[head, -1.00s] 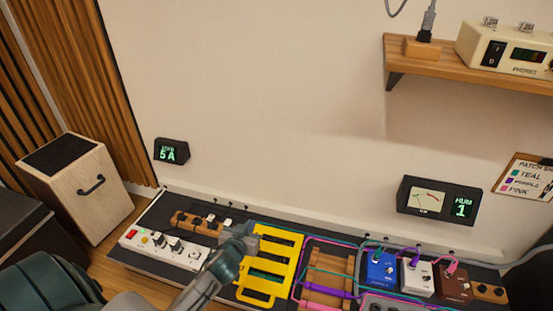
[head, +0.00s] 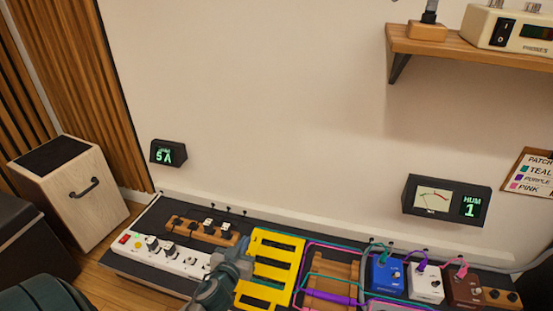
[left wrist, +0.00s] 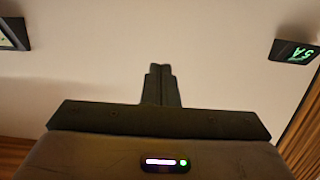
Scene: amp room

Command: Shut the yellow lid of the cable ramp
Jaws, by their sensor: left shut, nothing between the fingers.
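The yellow slotted lid (head: 292,244) is in the lower middle of the head view, left of the wooden cable ramp (head: 318,268). Teal, purple and pink cables run through the ramp, which the lid does not cover. My left gripper (head: 243,247) is at the lid's left edge and overlaps it in the picture; I cannot tell whether it touches. In the left wrist view its fingers (left wrist: 161,84) are together with nothing between them, against the plain wall; the lid is not seen there. My right gripper is not in view.
A white power strip (head: 165,254) and a wooden block with plugs (head: 190,229) lie left of the lid. Blue (head: 384,273), white (head: 424,282) and brown pedals (head: 463,288) stand right of the ramp. The wall rises close behind the board; a shelf (head: 470,46) juts out above.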

